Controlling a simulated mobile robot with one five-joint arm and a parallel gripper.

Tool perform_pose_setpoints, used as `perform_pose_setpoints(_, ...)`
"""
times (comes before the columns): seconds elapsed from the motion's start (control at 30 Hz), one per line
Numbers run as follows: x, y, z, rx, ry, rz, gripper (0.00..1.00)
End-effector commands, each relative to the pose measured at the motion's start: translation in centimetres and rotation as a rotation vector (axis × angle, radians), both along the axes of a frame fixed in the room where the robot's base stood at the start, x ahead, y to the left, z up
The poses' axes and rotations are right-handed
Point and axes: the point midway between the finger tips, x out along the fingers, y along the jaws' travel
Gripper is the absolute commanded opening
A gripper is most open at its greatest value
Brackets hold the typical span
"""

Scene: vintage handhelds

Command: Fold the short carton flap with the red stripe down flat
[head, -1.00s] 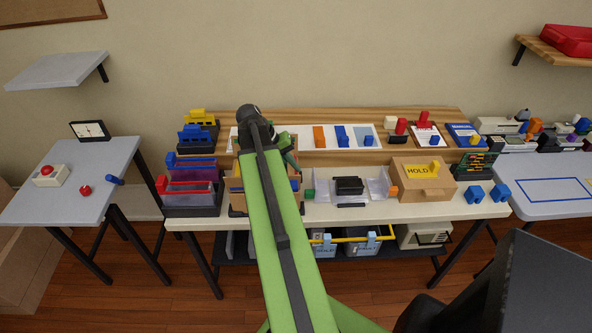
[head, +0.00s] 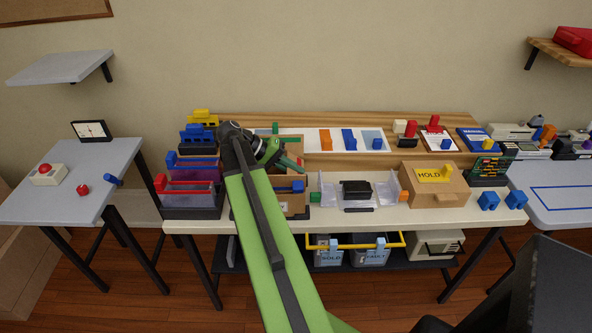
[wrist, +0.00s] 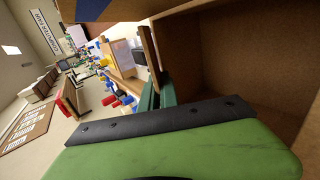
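The open brown carton (head: 292,208) stands on the front bench, left of centre and partly behind my arm. Its brown inside wall (wrist: 235,60) fills the right of the wrist view. A thin brown carton flap (wrist: 150,52), seen nearly edge-on, stands beside my gripper's green fingers (wrist: 156,96); I cannot tell whether they touch. Another flap with a blue stripe (wrist: 104,6) shows at the top edge. I cannot make out a red stripe on any flap. In the head view my gripper (head: 296,163) is over the carton's back part; its finger gap is not clear.
A raised wooden shelf (head: 330,160) runs behind.

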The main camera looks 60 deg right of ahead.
Motion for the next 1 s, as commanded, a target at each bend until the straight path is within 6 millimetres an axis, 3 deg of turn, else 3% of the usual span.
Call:
perform_pose_setpoints(0.17, 0.0, 0.3, -0.2, 0.009, -0.002, -0.003, 0.00)
perform_pose_setpoints(0.2, 0.0, 0.3, -0.1, 0.009, -0.002, -0.003, 0.08)
perform_pose_setpoints(0.33, 0.0, 0.2, -0.1, 0.006, -0.002, -0.002, 0.25)
perform_pose_setpoints(0.67, 0.2, 0.2, 0.2, 0.003, -0.001, -0.001, 0.26)
perform_pose_setpoints(0.77, 0.9, 0.6, 1.2, 0.003, -0.002, 0.001, 0.26)
perform_pose_setpoints(1.0, 5.1, 3.4, 5.6, 0.004, -0.002, 0.002, 0.26)
